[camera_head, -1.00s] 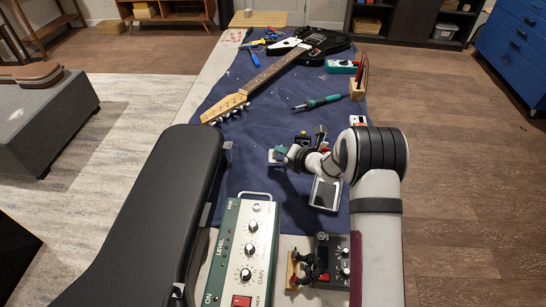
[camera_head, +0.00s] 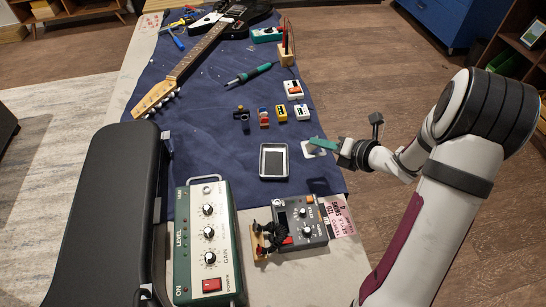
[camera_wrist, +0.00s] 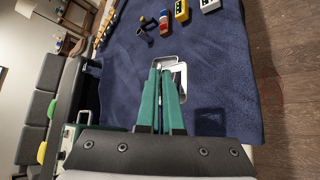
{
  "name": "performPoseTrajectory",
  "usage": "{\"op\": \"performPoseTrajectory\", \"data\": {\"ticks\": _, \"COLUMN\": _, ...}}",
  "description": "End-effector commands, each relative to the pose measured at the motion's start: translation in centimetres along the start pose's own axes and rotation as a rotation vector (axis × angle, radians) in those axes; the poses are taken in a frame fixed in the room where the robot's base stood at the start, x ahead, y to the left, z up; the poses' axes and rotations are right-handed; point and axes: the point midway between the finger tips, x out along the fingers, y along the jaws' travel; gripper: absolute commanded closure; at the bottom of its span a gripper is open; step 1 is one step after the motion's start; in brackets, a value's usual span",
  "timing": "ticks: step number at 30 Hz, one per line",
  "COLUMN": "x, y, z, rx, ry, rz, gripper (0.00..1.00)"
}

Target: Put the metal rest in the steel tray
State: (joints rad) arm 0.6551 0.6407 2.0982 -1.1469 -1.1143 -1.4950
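A pale, flat piece (camera_head: 312,150), which I take to be the metal rest, is at the tips of my gripper (camera_head: 314,143). The green fingers are nearly together on it, just right of the steel tray. In the wrist view, a silvery rounded plate (camera_wrist: 166,61) shows just beyond my gripper (camera_wrist: 163,74).
Several small pedals, including a yellow one (camera_head: 281,113), stand behind the tray beside a dark upright object (camera_head: 243,117). A green amplifier unit (camera_head: 208,240) and a grey pedal (camera_head: 302,222) are in front. A guitar (camera_head: 200,50) lies at the back. Blue mat (camera_head: 215,140) is clear left of the tray.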

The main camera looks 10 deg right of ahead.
Motion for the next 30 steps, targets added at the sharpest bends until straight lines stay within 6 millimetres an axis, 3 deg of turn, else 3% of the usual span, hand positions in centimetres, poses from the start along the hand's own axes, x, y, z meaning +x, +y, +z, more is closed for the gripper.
{"op": "performPoseTrajectory", "data": {"ticks": 3, "x": 0.7, "y": 0.1, "z": -0.9, "rx": 0.004, "ry": -0.002, "rz": 0.004, "gripper": 1.00}}
{"op": "performPoseTrajectory", "data": {"ticks": 9, "x": 7.4, "y": 1.5, "z": -3.5, "rx": 0.001, "ry": 0.002, "rz": 0.004, "gripper": 1.00}}
{"op": "performPoseTrajectory", "data": {"ticks": 14, "x": 11.0, "y": 2.2, "z": -4.7, "rx": 0.001, "ry": -0.002, "rz": 0.003, "gripper": 1.00}}
{"op": "performPoseTrajectory", "data": {"ticks": 21, "x": 13.4, "y": 0.0, "z": -6.8, "rx": 0.004, "ry": -0.003, "rz": 0.000, "gripper": 1.00}}
{"op": "performPoseTrajectory", "data": {"ticks": 30, "x": 13.7, "y": -0.4, "z": -7.1, "rx": 0.002, "ry": -0.006, "rz": 0.000, "gripper": 1.00}}
